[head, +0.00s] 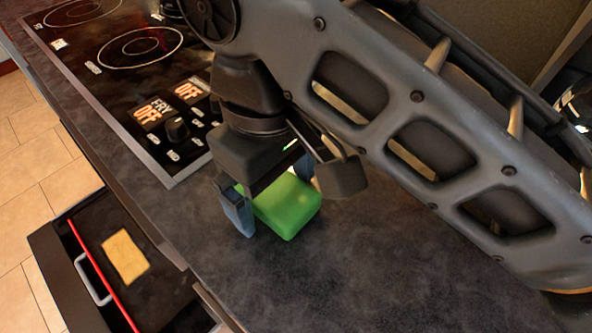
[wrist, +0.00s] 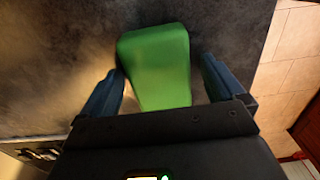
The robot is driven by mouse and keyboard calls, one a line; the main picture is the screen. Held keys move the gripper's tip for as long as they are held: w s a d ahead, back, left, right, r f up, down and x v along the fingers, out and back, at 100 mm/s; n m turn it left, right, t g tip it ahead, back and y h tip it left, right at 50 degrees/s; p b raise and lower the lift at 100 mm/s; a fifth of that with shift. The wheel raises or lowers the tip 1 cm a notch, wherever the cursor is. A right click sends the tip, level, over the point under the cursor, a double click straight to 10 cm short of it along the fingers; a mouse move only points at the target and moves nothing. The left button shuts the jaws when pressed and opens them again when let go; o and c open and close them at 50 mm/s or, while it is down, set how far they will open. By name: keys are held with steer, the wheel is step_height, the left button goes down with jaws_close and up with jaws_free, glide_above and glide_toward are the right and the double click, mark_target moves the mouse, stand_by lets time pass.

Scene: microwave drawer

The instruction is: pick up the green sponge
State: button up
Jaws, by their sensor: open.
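The green sponge (head: 287,207) lies on the dark countertop (head: 330,265). In the wrist view the sponge (wrist: 157,67) sits between the two blue-tipped fingers of my gripper (wrist: 165,88). My gripper (head: 262,200) is open and points down over the sponge in the head view. A gap shows between the right finger and the sponge; the left finger is close to its edge, and I cannot tell if it touches. The near part of the sponge is hidden by the gripper body in the wrist view.
A cooktop (head: 130,55) with a black knob (head: 177,128) lies at the upper left. Below the counter edge an open drawer (head: 165,297) with a red edge and a grey handle (head: 92,280) holds a yellow sponge-like block (head: 125,257). The counter in front of the gripper is clear.

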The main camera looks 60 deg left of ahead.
mark_target(273, 191)
steer(key=c, duration=1)
steer(key=shift+r, duration=0.2)
steer(key=shift+r+p, duration=0.45)
steer(key=shift+p, duration=0.2)
steer(key=r+p, duration=0.4)
steer(key=shift+s+d+p, duration=0.2)
steer(key=shift+p, duration=0.2)
steer(key=shift+s+d+r+p, duration=0.95)
steer(key=shift+s+d+p, duration=0.2)
steer(key=shift+d+p, duration=0.4)
steer(key=shift+s+d+r+p, duration=1)
steer(key=shift+s+d+p, duration=0.3)
steer(key=shift+p, duration=0.4)
steer(key=shift+s+d+r+p, duration=0.95)
steer(key=shift+s+d+p, duration=0.1)
steer(key=shift+d+p, duration=0.5)
